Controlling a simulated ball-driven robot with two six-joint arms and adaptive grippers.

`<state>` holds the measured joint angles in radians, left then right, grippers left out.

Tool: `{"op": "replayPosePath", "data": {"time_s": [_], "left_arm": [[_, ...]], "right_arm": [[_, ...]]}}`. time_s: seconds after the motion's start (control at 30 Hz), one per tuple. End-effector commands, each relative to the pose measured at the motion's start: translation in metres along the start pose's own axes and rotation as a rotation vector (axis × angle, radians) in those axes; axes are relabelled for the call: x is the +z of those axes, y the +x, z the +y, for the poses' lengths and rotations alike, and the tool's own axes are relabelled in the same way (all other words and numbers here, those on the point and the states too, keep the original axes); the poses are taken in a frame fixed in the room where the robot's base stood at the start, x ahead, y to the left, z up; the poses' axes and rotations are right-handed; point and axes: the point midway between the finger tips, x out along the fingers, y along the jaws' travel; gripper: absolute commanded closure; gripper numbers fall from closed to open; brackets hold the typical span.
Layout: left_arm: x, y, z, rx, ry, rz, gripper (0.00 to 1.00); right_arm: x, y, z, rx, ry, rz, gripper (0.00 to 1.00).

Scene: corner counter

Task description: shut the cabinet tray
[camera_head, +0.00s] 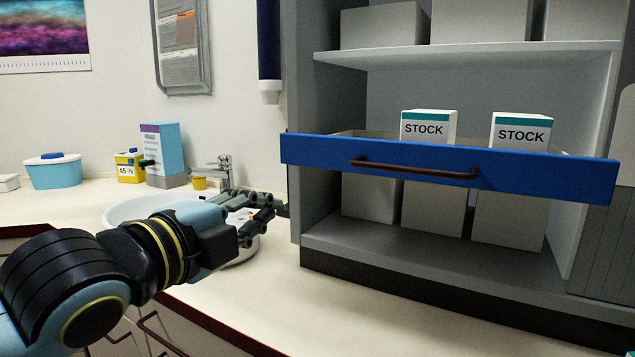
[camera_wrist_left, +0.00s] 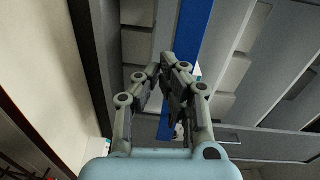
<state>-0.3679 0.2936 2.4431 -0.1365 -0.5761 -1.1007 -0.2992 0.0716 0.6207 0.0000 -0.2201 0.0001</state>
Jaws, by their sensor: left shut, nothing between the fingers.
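The cabinet tray (camera_head: 450,168) has a blue front with a dark red bar handle (camera_head: 413,167) and stands pulled out from the grey cabinet (camera_head: 305,200). Two white STOCK boxes with teal tops stand in it, a left one (camera_head: 428,126) and a right one (camera_head: 521,132). My left gripper (camera_head: 277,208) is shut and empty, left of the tray and a little below its front. In the left wrist view the blue tray front (camera_wrist_left: 190,35) shows beyond the shut fingers (camera_wrist_left: 170,62). My right gripper is not in view.
A white sink (camera_head: 125,207) with a tap (camera_head: 224,172) lies behind my left arm. A blue tub (camera_head: 53,174), a yellow box (camera_head: 129,167) and a blue carton (camera_head: 161,150) stand at the back left. Bare counter (camera_head: 300,310) lies before the cabinet.

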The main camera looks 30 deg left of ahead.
Motion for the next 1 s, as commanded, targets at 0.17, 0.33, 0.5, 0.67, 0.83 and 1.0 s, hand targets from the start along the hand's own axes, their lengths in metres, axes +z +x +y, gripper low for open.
{"op": "replayPosePath", "data": {"time_s": [0.17,0.33,0.5,0.67,0.83,1.0], "left_arm": [[-0.008,-0.001,-0.031,-0.07,0.079,0.022,1.0],[-0.009,0.022,-0.034,-0.071,0.076,0.022,1.0],[-0.009,0.059,-0.036,-0.069,0.075,0.021,1.0],[-0.01,0.093,-0.038,-0.067,0.075,0.021,1.0],[-0.011,0.119,-0.038,-0.066,0.076,0.022,1.0],[-0.011,0.132,-0.038,-0.065,0.077,0.022,1.0]], "right_arm": [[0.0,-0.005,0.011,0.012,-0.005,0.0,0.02],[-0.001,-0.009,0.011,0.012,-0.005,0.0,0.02],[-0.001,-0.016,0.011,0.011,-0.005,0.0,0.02],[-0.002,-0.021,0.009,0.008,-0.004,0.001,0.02],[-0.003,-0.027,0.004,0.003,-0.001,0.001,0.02],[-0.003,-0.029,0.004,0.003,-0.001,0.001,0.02]]}}
